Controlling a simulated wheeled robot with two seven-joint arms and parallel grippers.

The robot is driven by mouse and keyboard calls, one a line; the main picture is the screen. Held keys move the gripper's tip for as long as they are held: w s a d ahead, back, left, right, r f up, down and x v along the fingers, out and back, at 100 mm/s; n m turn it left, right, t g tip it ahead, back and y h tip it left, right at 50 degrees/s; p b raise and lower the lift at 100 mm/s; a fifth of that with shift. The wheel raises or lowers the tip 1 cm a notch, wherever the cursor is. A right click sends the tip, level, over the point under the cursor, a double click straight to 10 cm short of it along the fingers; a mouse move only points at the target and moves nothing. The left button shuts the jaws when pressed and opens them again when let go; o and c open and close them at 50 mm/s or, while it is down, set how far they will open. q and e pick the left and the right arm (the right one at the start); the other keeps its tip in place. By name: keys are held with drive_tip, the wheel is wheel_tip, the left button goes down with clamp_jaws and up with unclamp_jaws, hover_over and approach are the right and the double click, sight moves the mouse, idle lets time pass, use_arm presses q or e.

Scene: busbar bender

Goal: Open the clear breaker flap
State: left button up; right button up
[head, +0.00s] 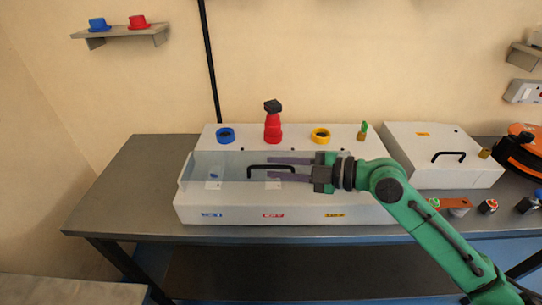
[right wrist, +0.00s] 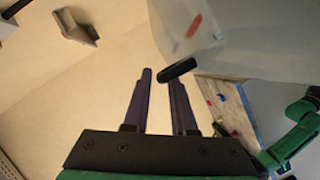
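The clear breaker flap (head: 228,166) lies across the front of the white breaker box (head: 250,206), with a black bar handle (head: 286,168). Whether the flap is slightly raised I cannot tell. My right gripper (head: 269,168) is open, its two fingers reaching left on either side of part of the handle in the head view. In the right wrist view the handle (right wrist: 177,68) shows near the tip of the right-hand finger, and the fingers (right wrist: 162,75) stand apart. Contact is not clear. The translucent flap (right wrist: 235,35) fills the upper right there. My left gripper is out of view.
Another white box (head: 440,165) with a black handle stands right. The grey bench (head: 125,190) is clear at left.

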drive_tip(key=shift+x, duration=1.05)
drive_tip(key=shift+f, duration=0.1)
clamp_jaws()
idle(0.4)
